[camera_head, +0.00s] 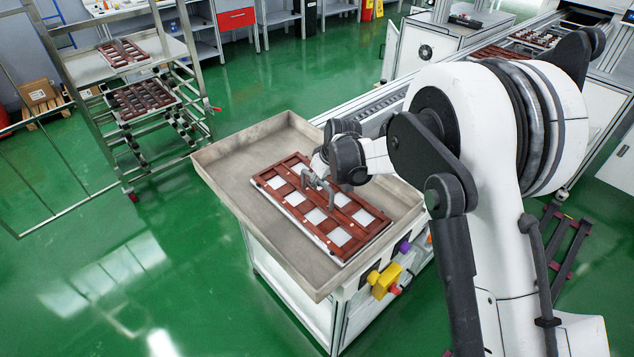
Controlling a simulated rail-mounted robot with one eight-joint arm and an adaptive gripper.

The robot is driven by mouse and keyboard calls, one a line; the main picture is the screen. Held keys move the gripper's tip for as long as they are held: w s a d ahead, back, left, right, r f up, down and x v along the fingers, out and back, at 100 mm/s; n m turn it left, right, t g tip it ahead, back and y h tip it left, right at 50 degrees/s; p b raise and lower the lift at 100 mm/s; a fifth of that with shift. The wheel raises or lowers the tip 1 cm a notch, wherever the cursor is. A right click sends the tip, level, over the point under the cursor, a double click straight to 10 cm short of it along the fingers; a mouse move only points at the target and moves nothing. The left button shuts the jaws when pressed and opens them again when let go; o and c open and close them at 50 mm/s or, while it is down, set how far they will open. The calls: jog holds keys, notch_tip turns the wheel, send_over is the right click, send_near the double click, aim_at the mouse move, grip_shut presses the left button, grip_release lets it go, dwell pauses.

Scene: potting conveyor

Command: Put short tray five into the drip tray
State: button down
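A reddish-brown rectangular tray (365,217) with two rows of square openings, pale beneath, lies inside the shallow grey drip tray (222,166). It looks flat, with the drip tray's rim around it; I cannot tell whether it touches the floor of the drip tray. No number shows on it, so I cannot confirm it is short tray five. My gripper (318,186) points down at the middle of this tray, its fingers at or just above the central bar. The fingers are small and partly hidden by my wrist; I cannot tell whether they grip the bar.
The drip tray sits on a white cabinet with a yellow box (385,281) on its side. A metal rack (88,68) at the upper left holds similar trays (140,98). A conveyor (372,106) runs behind my arm. Green floor is clear at left.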

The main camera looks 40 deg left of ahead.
jog(key=shift+f, duration=0.25)
jog(key=shift+f, duration=0.15)
jog(key=c, duration=1.9)
grip_release()
jog(key=shift+r, duration=0.3)
jog(key=v, duration=1.1)
jog(key=shift+s+d+r, duration=0.1)
jog(key=shift+d+r, duration=0.2)
